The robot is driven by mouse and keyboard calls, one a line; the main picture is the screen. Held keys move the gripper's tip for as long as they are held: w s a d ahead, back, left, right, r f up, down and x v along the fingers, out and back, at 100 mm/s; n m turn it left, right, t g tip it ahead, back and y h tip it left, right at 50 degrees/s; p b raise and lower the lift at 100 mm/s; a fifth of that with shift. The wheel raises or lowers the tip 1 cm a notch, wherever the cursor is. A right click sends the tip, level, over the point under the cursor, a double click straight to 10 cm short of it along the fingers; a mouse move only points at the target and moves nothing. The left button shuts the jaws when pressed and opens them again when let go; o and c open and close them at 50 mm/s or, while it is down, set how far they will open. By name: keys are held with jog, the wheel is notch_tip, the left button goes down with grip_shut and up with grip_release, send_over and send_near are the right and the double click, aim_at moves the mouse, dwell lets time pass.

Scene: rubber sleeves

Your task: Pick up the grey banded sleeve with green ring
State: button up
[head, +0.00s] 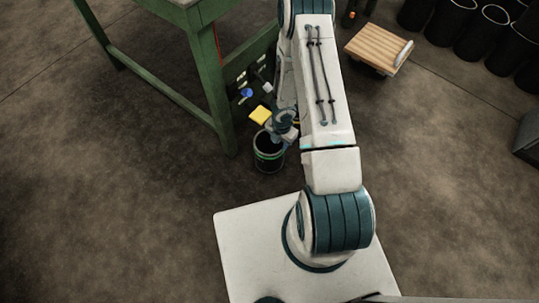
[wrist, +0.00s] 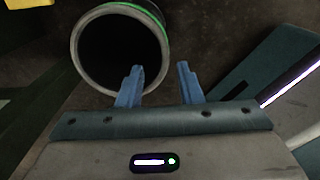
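The dark grey sleeve (head: 269,157) with a green ring stands upright on the floor, beside the green table's leg in the head view. In the wrist view its round open mouth and pale rim (wrist: 78,65) fill the upper left, with the green ring along the top edge. My gripper (wrist: 160,68) is open, with two blue fingers apart. The left finger overlaps the sleeve's mouth and the right finger is outside the rim to the right. Contact cannot be told. In the head view my gripper (head: 284,131) is at the sleeve's top, partly hidden by my arm.
A green table (head: 214,85) stands at the upper left. A yellow block (head: 260,115) and a blue item (head: 246,93) lie just behind the sleeve. A wooden-topped dolly (head: 378,47) and several black cylinders (head: 483,32) are at the upper right. The floor at left is clear.

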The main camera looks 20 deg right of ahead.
aim_at(282, 151)
jog(key=shift+s+d+f+b, duration=0.1)
jog(key=shift+d+f+b, duration=0.1)
jog(key=shift+f+b, duration=1.2)
jog(key=shift+s+d+f+b, duration=0.15)
jog(key=shift+f+b, duration=0.5)
jog(key=shift+f, duration=1.35)
grip_shut()
jog(key=shift+r, duration=0.1)
